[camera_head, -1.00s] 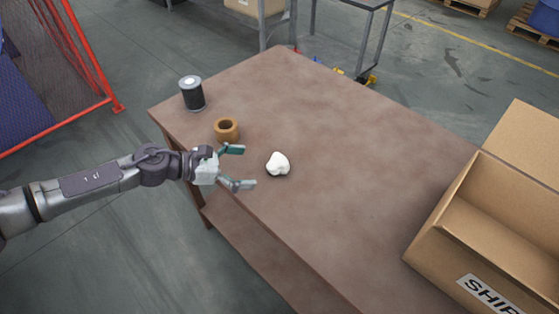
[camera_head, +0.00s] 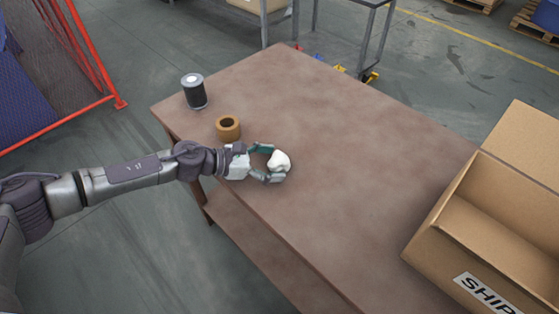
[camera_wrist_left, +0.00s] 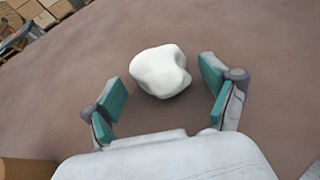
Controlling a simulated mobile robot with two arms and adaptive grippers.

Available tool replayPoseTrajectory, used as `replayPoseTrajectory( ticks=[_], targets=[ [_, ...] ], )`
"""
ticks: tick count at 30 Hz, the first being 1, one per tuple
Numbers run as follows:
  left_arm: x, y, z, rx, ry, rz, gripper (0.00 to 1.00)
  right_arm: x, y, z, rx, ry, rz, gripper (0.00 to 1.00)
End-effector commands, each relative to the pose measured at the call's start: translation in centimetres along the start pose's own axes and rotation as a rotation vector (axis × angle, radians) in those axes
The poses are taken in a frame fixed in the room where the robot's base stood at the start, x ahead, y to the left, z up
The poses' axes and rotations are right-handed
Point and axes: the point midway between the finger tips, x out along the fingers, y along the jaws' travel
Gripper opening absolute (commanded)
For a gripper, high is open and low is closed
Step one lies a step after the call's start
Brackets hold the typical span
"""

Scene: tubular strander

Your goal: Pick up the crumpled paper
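The crumpled paper (camera_head: 280,160) is a small white lump on the brown table (camera_head: 345,130), near its left edge. My left gripper (camera_head: 270,164) is at table height with its fingers on either side of the paper. In the left wrist view, the paper (camera_wrist_left: 160,72) lies just ahead of and partly between the two green-padded fingers (camera_wrist_left: 160,92). Gaps show on both sides, so the fingers are open and not touching it. My right gripper is out of view.
A brown tape roll (camera_head: 228,128) stands close behind my left gripper, and a dark can (camera_head: 194,91) is farther back. An open cardboard box (camera_head: 480,230) is at the right. The middle of the table is clear.

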Motion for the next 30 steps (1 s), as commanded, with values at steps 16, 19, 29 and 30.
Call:
replayPoseTrajectory(
  ticks=[16, 19, 29, 30],
  targets=[
    [-0.2, 0.0, 0.3, 0.002, 0.0, 0.0, 0.52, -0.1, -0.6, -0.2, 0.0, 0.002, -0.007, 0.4],
    [-0.5, 0.1, 1.1, 0.003, -0.001, 0.001, 0.52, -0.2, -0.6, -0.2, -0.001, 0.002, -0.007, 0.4],
    [-0.8, -2.5, 6.6, 0.007, -0.002, -0.006, 0.52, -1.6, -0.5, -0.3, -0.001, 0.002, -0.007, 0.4],
    [-0.6, -3.1, 7.3, 0.009, -0.001, -0.005, 0.52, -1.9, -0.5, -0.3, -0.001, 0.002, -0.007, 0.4]
  ],
)
